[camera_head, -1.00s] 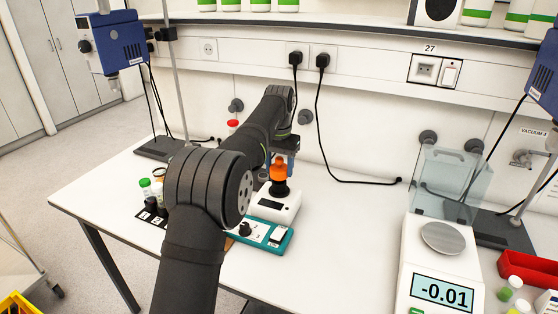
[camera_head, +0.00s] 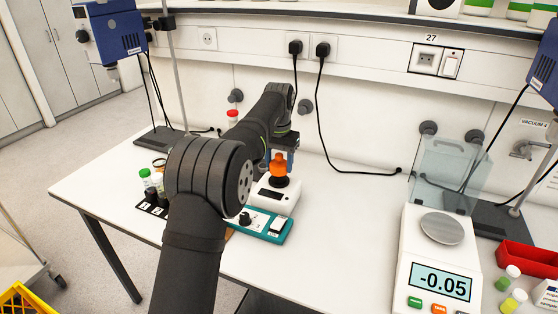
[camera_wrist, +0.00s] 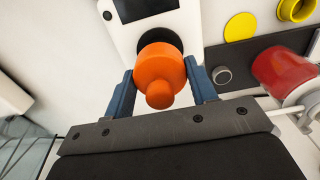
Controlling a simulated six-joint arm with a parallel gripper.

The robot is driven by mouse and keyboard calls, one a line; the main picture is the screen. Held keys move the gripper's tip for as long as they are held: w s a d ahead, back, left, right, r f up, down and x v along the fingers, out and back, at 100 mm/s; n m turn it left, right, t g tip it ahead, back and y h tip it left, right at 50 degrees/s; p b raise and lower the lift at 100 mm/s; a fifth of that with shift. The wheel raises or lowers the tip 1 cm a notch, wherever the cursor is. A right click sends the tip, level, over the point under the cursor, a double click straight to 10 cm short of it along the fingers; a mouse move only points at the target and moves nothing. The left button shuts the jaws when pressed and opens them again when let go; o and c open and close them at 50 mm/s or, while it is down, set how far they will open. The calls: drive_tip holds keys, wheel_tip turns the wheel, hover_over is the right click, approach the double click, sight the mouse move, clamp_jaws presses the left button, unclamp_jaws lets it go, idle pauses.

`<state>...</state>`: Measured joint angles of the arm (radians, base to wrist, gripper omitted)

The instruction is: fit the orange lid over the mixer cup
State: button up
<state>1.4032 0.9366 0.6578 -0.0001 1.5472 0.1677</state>
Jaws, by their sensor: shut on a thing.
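The orange lid (camera_head: 278,164) is gripped between the blue fingers of my gripper (camera_head: 279,160). In the wrist view the lid (camera_wrist: 160,72) sits between both blue fingertips (camera_wrist: 160,82), its narrow knob toward the camera. The lid is above a dark round part (camera_head: 279,182) on top of the white mixer device (camera_head: 281,203).
A teal box (camera_head: 262,226) with a knob and switch stands in front of the mixer. Vials with green and dark caps (camera_head: 152,184) stand to the left. A red-capped item (camera_head: 232,115) is behind my arm. A balance (camera_head: 440,262) stands at right, with free table between.

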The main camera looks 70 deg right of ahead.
sight(279, 154)
drive_tip(key=shift+f, duration=1.2)
idle(0.4)
drive_tip(key=o, duration=1)
drive_tip(key=shift+o, duration=0.2)
drive_tip(key=shift+r, duration=0.1)
wheel_tip(279, 154, up, 17)
drive_tip(key=shift+r, duration=0.1)
drive_tip(key=shift+f, duration=0.2)
